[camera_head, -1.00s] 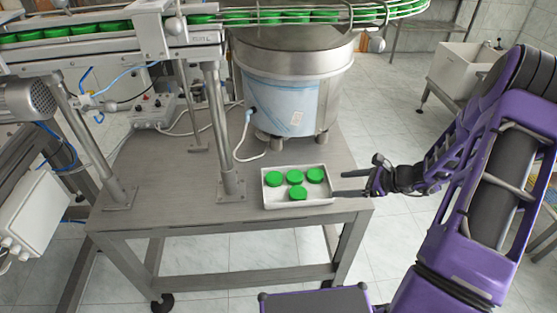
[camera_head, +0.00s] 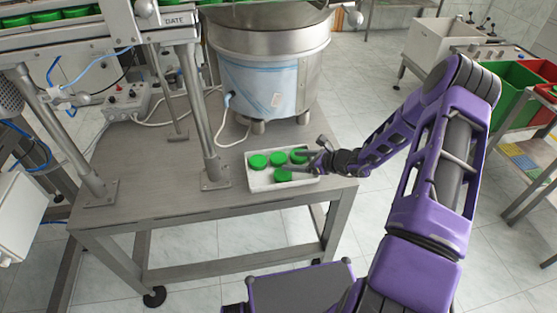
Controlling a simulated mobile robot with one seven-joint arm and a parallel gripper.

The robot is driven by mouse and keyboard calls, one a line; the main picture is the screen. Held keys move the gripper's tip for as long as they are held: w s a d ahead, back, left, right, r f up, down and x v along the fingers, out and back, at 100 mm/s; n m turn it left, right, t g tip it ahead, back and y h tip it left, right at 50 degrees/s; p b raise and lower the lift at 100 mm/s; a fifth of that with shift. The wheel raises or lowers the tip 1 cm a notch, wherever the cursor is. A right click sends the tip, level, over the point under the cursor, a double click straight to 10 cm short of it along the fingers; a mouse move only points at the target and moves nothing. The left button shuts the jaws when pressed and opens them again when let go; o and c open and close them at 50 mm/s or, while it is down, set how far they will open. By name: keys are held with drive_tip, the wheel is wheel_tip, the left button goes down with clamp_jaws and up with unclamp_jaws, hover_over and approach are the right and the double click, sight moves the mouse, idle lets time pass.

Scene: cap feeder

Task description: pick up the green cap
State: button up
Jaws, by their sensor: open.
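Several green caps lie in a shallow white tray (camera_head: 250,181) near the front right of the metal table. One cap (camera_head: 258,161) is at the tray's left, one (camera_head: 278,159) is beside it, and one (camera_head: 283,174) is nearer the front. Another cap (camera_head: 299,156) is at the right, partly covered by my gripper. My gripper (camera_head: 290,161) is open and reaches over the tray from the right. Its fingers are small here, and I cannot tell whether they touch or straddle a cap.
A metal post (camera_head: 205,120) stands on the table (camera_head: 150,190) left of the tray. A steel bowl feeder (camera_head: 268,75) stands behind it. A conveyor with green caps (camera_head: 47,17) runs above. Red (camera_head: 530,100) and green (camera_head: 500,80) bins are at the right.

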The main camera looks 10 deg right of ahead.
sight(285, 162)
drive_tip(key=x, duration=0.5)
drive_tip(key=shift+f, duration=0.1)
drive_tip(key=shift+s, duration=0.15)
drive_tip(key=c, duration=1)
drive_tip(key=r, duration=1)
drive_tip(key=shift+w+r+p, duration=0.2)
drive_tip(key=shift+w+p, duration=0.05)
drive_tip(key=shift+p, duration=0.1)
